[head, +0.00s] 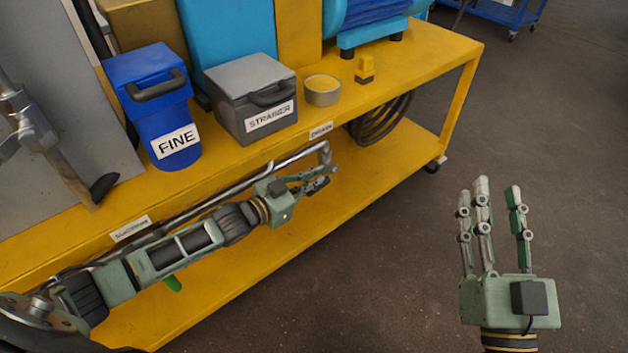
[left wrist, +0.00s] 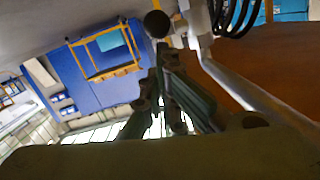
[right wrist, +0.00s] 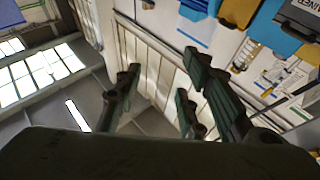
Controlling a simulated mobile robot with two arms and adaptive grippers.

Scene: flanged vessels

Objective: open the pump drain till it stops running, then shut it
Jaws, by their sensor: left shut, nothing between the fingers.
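A label that seems to read DRAIN (head: 321,130) is on the yellow bench's front edge. Below it, a grey metal pipe (head: 325,152) runs along the bench and bends down at its right end. My left gripper (head: 318,186) is shut and empty, just below that bend; I cannot tell if it touches. In the left wrist view its fingers (left wrist: 172,100) are close to a dark round knob (left wrist: 157,23) and a pale pipe (left wrist: 235,85). The drain handle's position and any flow are not clear. My right gripper (head: 495,205) is open and empty, over the floor at right.
A dark coiled hose (head: 380,122) is under the top. The floor at right is clear.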

